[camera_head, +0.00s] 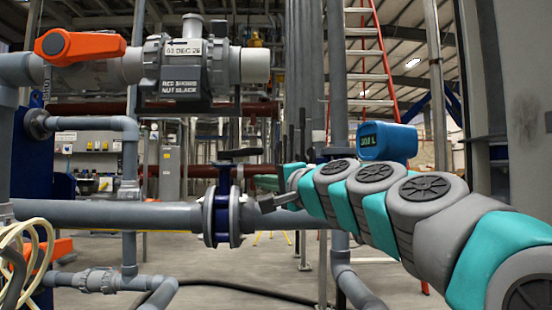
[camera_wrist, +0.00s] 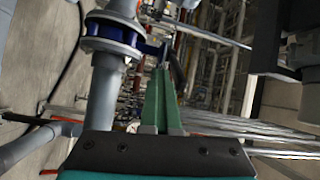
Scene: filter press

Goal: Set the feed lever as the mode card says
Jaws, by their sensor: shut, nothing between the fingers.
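A black lever (camera_head: 240,154) sits on top of a blue-bodied valve (camera_head: 222,215) in the grey horizontal pipe. It lies roughly along the pipe. My gripper (camera_head: 262,205) is just right of the valve, below the lever in the picture. In the wrist view, my gripper (camera_wrist: 161,72) has its green fingers together with nothing between them. The dark lever (camera_wrist: 177,68) shows close to the right of the fingertips; I cannot tell whether they touch. The blue valve (camera_wrist: 116,36) is at upper left. I cannot make out a mode card in either view.
An orange handle (camera_head: 80,46) tops another valve at upper left. Below hangs a dark plate (camera_head: 178,87) reading "RED SHOWS NUT SLACK". A blue meter (camera_head: 387,141) with a green display stands behind my arm. A vertical grey pipe (camera_head: 338,80) rises right of the lever.

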